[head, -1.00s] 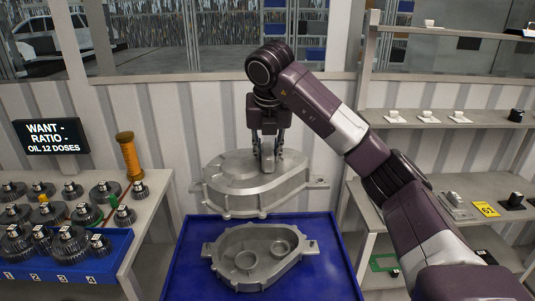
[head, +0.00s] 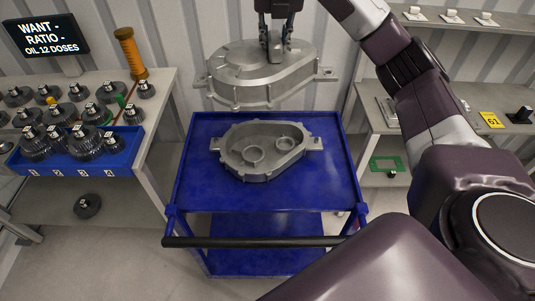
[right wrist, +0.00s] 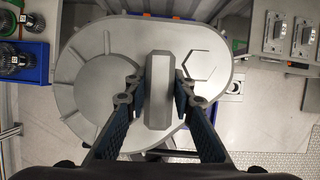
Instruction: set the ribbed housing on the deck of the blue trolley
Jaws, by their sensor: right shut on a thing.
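The ribbed housing (head: 275,72) is a grey metal casing with a rounded outline and side lugs. It hangs level in the head view, above and beyond the far edge of the blue trolley. My right gripper (head: 277,48) is shut on the raised block on its top. In the right wrist view the fingers (right wrist: 157,92) stand on both sides of that block, and raised ribs show on the housing (right wrist: 95,45). The blue trolley's deck (head: 205,190) carries a second grey casing (head: 262,165), open upward with round bosses inside. My left gripper is out of view.
The trolley has a black handle (head: 250,242) at the front. A left bench (head: 160,100) holds dark gears and a blue bin (head: 75,165). Shelving (head: 460,130) stands at right. Bare deck lies mainly in front of and beside the open casing.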

